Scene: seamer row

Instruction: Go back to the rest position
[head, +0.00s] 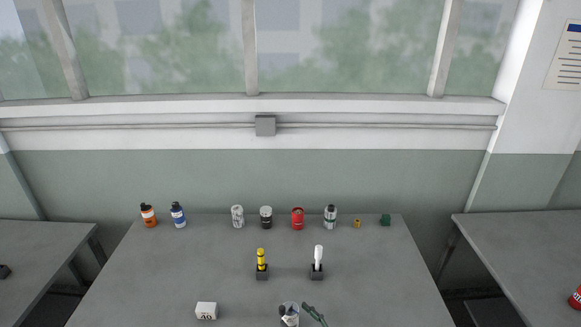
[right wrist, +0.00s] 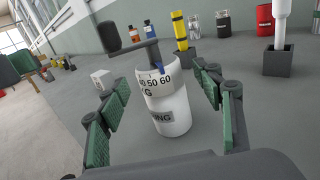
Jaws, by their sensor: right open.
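My right gripper (head: 314,313) is at the bottom edge of the head view, just right of a white cylindrical device (head: 291,313). In the right wrist view the green-padded fingers of my right gripper (right wrist: 166,92) are spread open, one on each side of this device (right wrist: 172,112). The device stands upright, with printed numbers, a label, and a dark crank-like handle on top. I see gaps between the pads and its body, so nothing is held. My left gripper is not in view.
A yellow tool (head: 261,258) and a white tool (head: 318,256) stand in dark holders mid-table. A white box (head: 206,311) lies to the left. Several bottles and cans, including a red can (head: 298,218), line the back. Side tables (head: 530,245) flank this one.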

